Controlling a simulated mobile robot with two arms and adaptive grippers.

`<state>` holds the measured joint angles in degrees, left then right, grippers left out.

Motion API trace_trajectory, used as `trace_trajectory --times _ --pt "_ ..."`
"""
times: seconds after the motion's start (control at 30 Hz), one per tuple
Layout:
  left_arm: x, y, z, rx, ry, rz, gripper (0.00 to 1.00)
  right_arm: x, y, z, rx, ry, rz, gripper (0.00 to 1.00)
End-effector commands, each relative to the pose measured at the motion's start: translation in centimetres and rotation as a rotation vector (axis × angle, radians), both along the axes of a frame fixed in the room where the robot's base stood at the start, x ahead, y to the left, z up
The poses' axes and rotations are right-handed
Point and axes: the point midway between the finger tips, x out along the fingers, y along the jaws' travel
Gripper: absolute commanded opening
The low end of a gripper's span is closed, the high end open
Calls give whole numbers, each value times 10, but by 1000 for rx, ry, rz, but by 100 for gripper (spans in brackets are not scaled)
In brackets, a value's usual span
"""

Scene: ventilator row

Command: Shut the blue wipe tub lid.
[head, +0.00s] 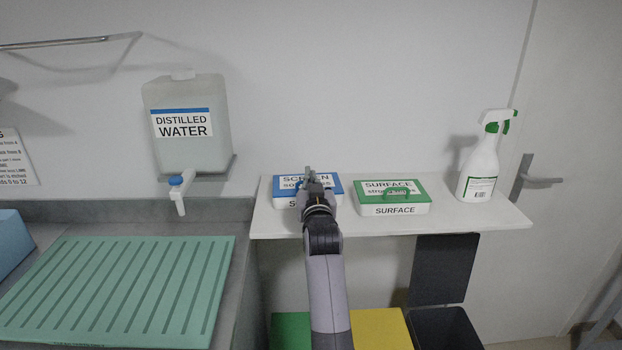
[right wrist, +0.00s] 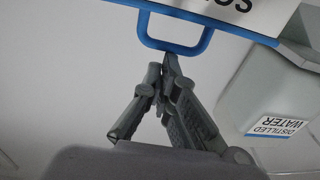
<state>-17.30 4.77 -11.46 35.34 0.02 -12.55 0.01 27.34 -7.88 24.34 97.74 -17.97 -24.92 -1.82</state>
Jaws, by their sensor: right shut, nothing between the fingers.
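The blue wipe tub (head: 284,203) stands on the white shelf at its left end. Its blue lid (head: 335,184), with a white label, looks about as flat as the neighbouring green one; my gripper hides part of it, so a small gap cannot be ruled out. My right gripper (head: 310,174) is in front of and over this lid, its fingers shut and empty. In the right wrist view the fingertips (right wrist: 166,62) are right by the lid's blue loop handle (right wrist: 175,47); whether they touch it I cannot tell. My left gripper is out of view.
A green-lidded tub (head: 393,211) stands to the right, then a spray bottle (head: 480,172). A distilled water container (head: 190,150) with a tap hangs on the wall at left. A dark bin with its lid (head: 443,268) raised stands below the shelf (head: 480,219).

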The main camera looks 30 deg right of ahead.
Motion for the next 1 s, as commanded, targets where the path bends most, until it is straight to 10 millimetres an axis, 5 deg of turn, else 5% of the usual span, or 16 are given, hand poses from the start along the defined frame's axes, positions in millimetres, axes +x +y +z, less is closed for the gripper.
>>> trace_trajectory --times 0.5,1.0 --pt "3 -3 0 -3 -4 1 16 -2 1 89 -3 -8 0 0" --pt "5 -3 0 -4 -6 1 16 -3 1 101 -5 -9 -1 0"
